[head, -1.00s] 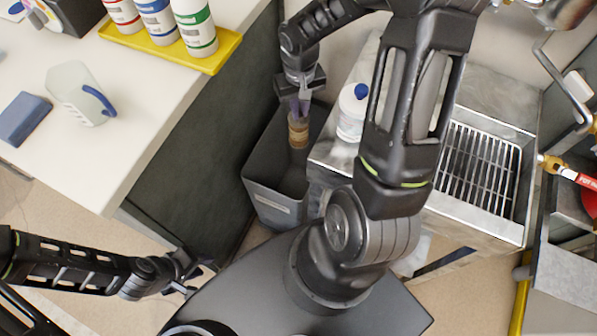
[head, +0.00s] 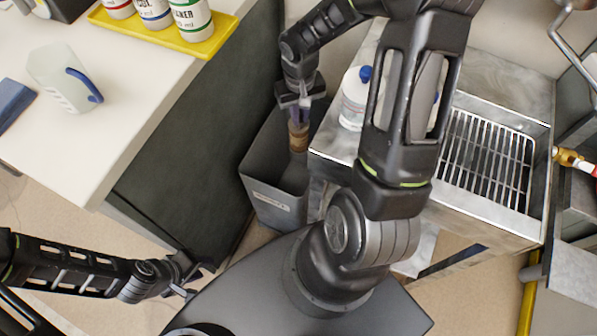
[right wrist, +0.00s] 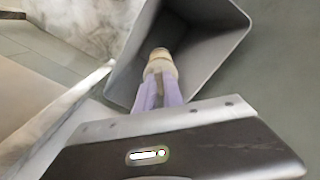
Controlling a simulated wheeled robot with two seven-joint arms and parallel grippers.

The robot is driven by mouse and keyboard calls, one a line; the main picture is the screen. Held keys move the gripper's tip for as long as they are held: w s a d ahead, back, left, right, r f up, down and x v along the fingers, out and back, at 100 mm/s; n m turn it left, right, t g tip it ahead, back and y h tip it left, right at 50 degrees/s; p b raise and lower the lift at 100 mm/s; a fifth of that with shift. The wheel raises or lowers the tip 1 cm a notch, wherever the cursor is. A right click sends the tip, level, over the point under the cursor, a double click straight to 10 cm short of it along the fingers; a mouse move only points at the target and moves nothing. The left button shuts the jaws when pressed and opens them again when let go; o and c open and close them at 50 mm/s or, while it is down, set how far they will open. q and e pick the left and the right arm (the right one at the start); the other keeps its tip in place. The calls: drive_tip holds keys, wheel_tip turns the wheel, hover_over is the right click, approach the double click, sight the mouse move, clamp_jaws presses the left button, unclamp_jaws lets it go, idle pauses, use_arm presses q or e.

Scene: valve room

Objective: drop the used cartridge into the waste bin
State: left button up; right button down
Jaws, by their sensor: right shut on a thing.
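The used cartridge (head: 298,138) is a tan-brown cylinder. My right gripper (head: 299,120) is shut on it and holds it over the open mouth of the waste bin (head: 276,208). The bin is a dark grey, open-topped box standing on the floor between the counter and the metal sink unit. In the right wrist view, the cartridge (right wrist: 160,62) sticks out from between the purple fingers (right wrist: 160,92), with the inside of the bin (right wrist: 205,50) beyond it. My left gripper (head: 190,278) is low at the left, away from the bin; its jaw gap is unclear.
A white counter (head: 120,120) is at the left with a pitcher (head: 65,78), a blue block (head: 10,103) and a yellow tray (head: 215,45) of bottles. At the right, a metal sink unit (head: 500,85) carries a white bottle with a blue cap (head: 354,98).

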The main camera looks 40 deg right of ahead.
drive_tip(key=c, duration=1.4)
unclamp_jaws()
drive_tip(key=shift+r, duration=0.15)
wheel_tip(320, 180, up, 8)
drive_tip(key=shift+f+p, duration=0.2)
drive_tip(key=shift+p, duration=0.35)
